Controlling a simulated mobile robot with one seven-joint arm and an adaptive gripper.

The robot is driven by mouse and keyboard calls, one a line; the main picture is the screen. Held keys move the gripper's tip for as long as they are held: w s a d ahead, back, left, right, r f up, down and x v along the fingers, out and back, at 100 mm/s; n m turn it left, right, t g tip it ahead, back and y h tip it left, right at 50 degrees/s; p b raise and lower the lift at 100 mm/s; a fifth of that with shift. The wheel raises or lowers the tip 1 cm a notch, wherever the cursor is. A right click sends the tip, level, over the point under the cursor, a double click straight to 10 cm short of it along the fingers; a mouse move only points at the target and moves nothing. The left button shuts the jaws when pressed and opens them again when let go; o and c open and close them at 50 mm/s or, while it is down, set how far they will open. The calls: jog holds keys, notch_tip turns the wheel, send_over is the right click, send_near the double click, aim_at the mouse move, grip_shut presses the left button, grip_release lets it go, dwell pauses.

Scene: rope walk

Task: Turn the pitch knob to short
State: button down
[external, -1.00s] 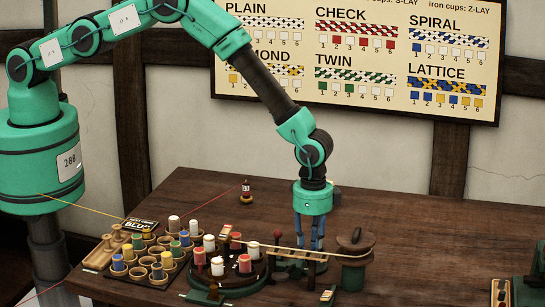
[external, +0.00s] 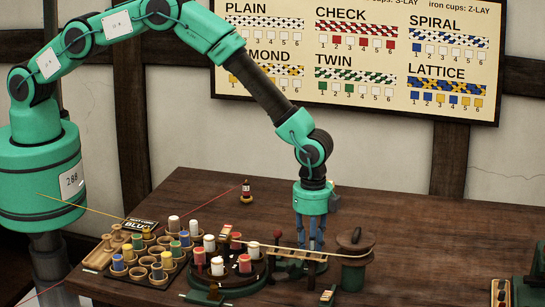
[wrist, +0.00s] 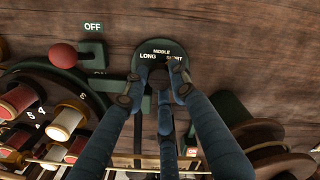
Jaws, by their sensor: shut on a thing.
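The pitch knob is a small dark knob in front of a dark round dial plate (wrist: 161,46), which is lettered LONG at left, MIDDLE at top and SHORT at right. My gripper (wrist: 158,92) has its blue fingers closed around the knob in the wrist view. The fingers cover most of the knob and part of the SHORT lettering, so I cannot tell which word it points to. In the external view my gripper (external: 309,248) points straight down behind the yellowish rope, and the knob is hidden there.
A red-balled lever (wrist: 63,55) beside an OFF plate (wrist: 93,27) stands left of the dial. A round carrier with red and white bobbins (external: 217,266) is left of my gripper. A wooden-topped reel (external: 354,262) stands close on the right. The back of the table is mostly clear.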

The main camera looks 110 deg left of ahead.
jog(key=shift+m, duration=0.3)
jog(key=c, duration=1.4)
grip_release()
notch_tip(320, 180, up, 12)
